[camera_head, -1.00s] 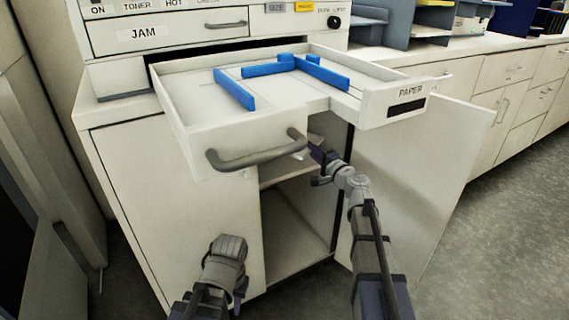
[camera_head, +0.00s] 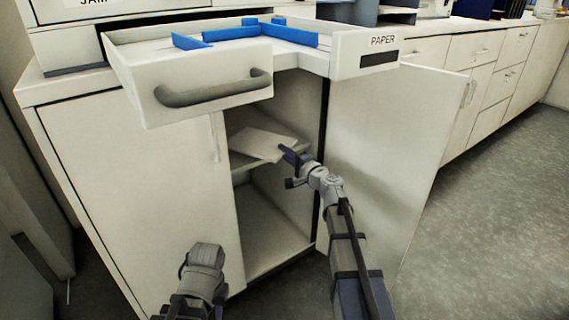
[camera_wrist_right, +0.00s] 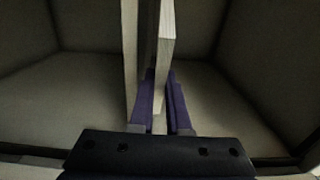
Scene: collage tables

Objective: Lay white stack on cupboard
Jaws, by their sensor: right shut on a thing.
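The white stack (camera_head: 262,144) shows inside the open cupboard (camera_head: 130,190), by the middle shelf (camera_head: 243,166). I cannot tell whether it touches the shelf. My right gripper (camera_head: 291,156) reaches in through the doorway and is shut on the stack's near right edge. In the right wrist view, pale slabs of the stack (camera_wrist_right: 165,42) stand edge-on at the purple fingers of my right gripper (camera_wrist_right: 161,97). My left arm is at the lower left, in front of the cupboard; its fingers do not show.
A paper drawer (camera_head: 350,62) with blue guides (camera_head: 290,35) is pulled out above the opening. The right cupboard door (camera_head: 385,150) stands wide open beside my right arm. The lower compartment (camera_head: 262,222) looks empty. More drawers (camera_head: 480,55) line the back right.

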